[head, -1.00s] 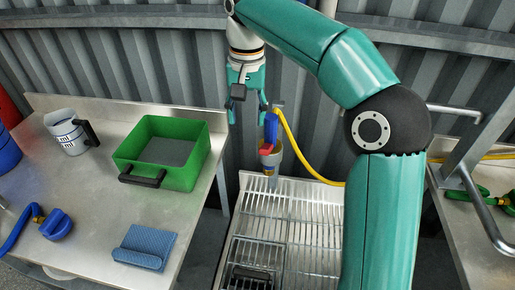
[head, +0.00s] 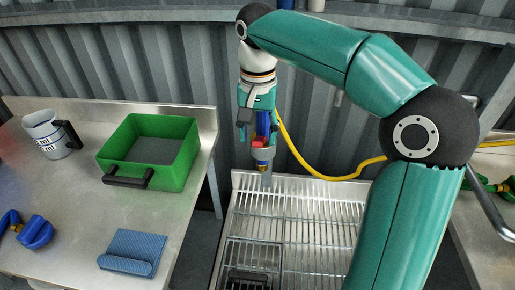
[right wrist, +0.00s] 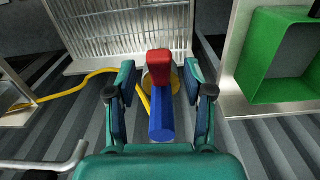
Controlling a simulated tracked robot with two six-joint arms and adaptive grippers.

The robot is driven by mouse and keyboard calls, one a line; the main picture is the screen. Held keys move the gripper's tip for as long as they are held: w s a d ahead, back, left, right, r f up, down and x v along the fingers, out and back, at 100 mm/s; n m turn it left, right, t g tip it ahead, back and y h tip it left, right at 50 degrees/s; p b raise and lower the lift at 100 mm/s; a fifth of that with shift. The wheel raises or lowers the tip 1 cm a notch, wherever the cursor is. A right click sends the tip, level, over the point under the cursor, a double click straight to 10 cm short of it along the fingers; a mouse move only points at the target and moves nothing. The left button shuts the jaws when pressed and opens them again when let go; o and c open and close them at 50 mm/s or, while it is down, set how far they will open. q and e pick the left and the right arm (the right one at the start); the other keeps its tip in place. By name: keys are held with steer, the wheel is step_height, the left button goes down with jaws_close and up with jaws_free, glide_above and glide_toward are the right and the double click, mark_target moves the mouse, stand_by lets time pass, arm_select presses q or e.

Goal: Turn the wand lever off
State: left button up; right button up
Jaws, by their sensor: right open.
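The spray wand has a blue handle (right wrist: 162,115) and a red lever (right wrist: 160,66). In the head view the red lever (head: 260,142) shows just below my right gripper (head: 260,128), and the wand sits upright in a grey holder (head: 266,158) above the grated sink. My right gripper is open. In the right wrist view its two fingers (right wrist: 161,88) stand on either side of the blue handle, with the red lever beyond and between the fingertips. Gaps show between the fingers and the handle. My left gripper is not in view.
A yellow hose (head: 325,172) runs from the wand along the corrugated wall to the right. The grated sink (head: 300,225) lies below. The left bench holds a green tote (head: 180,180), a measuring jug (head: 45,135), a blue cloth (head: 135,253) and a blue nozzle (head: 36,232).

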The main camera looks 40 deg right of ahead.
mark_target(258, 139)
steer(key=shift+f, duration=1.9)
jaws_close()
